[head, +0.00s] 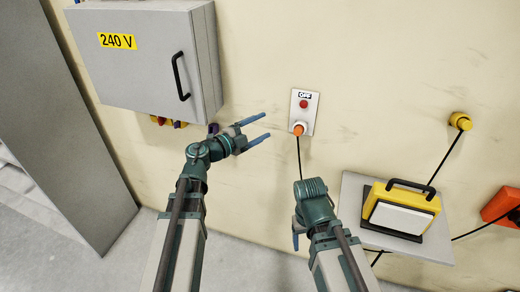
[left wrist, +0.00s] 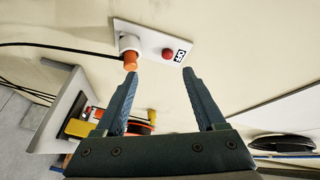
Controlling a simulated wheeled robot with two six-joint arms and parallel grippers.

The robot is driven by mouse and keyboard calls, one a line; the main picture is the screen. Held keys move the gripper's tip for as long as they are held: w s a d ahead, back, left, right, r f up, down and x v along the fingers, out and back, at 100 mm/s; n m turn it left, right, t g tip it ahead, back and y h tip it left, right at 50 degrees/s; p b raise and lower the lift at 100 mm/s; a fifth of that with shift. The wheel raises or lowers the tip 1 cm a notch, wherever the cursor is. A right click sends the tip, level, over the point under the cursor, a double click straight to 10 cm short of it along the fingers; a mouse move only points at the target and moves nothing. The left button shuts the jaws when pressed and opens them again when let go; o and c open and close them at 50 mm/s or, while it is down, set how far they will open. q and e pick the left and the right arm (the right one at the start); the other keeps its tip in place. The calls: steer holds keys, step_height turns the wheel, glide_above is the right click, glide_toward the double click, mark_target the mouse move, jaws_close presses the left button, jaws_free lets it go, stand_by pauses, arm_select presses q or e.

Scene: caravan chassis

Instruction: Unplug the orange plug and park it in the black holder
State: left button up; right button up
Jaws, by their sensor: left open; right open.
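The orange plug (head: 298,130) sits in the white socket plate (head: 304,103) on the cream wall, with a black cable hanging down from it. The plate bears a red button and an "OFF" label. My left gripper (head: 266,128) is open and empty, to the left of the plug and apart from it. In the left wrist view the orange plug (left wrist: 131,62) shows just beyond the left fingertip of the open left gripper (left wrist: 160,74). My right gripper (head: 295,238) is low, below the socket, mostly hidden by its own wrist. I cannot make out a black holder for certain.
A grey cabinet (head: 140,58) marked 240 V, with a black handle, hangs at upper left. A yellow work lamp (head: 402,210) stands on a grey shelf (head: 353,190) at lower right. A yellow wall fitting (head: 460,121) and an orange-red object (head: 500,205) are further right.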

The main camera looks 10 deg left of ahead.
mark_target(295, 133)
arm_select(q)
step_height(295, 133, down, 4)
steer(key=s+m+g+h, duration=0.1)
steer(key=s+m+g, duration=0.1)
steer(key=s+g, duration=0.1)
steer(key=x, duration=0.4)
steer(key=b+x, duration=0.1)
steer(key=x, duration=0.4)
steer(key=r+b+x, duration=0.1)
steer(key=x, duration=0.4)
steer(key=shift+w+d, duration=0.15)
steer(key=shift+w, duration=0.1)
jaws_close()
steer(key=shift+s, duration=0.1)
steer(key=shift+s+a+r+p, duration=0.15)
steer(key=shift+s+r+p, duration=0.15)
steer(key=shift+s, duration=0.6)
steer(key=shift+s+a+r+p, duration=0.25)
steer(key=shift+s+r, duration=0.1)
steer(key=shift+s, duration=0.6)
steer(key=shift+s+a+r+p, duration=0.1)
steer(key=shift+s+r+p, duration=0.2)
steer(key=shift+s, duration=0.6)
steer(key=shift+r, duration=0.1)
